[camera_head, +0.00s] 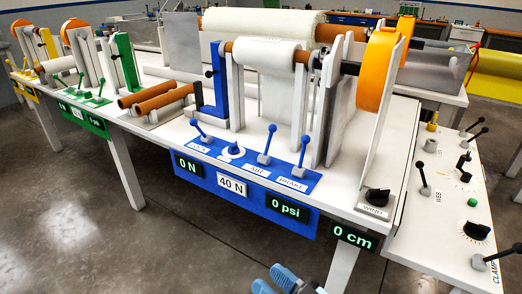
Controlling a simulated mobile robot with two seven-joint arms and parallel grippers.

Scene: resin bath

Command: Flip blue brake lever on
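The blue brake lever (302,151) has a blue knob on a thin stem. It stands on the right part of the blue control panel (217,152), above the BRAKE label, and its stem leans slightly. My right gripper (274,281) shows at the bottom edge with blue fingertips set apart and nothing between them. It is below and in front of the panel, well away from the lever. The rest of this gripper is cut off by the frame. My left gripper is not in view.
The AIR lever (267,144), a round knob (233,149) and the LOCK lever (197,129) stand left of the brake lever. A white roll (268,54) and orange disc (375,68) rise behind. Open floor lies at lower left.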

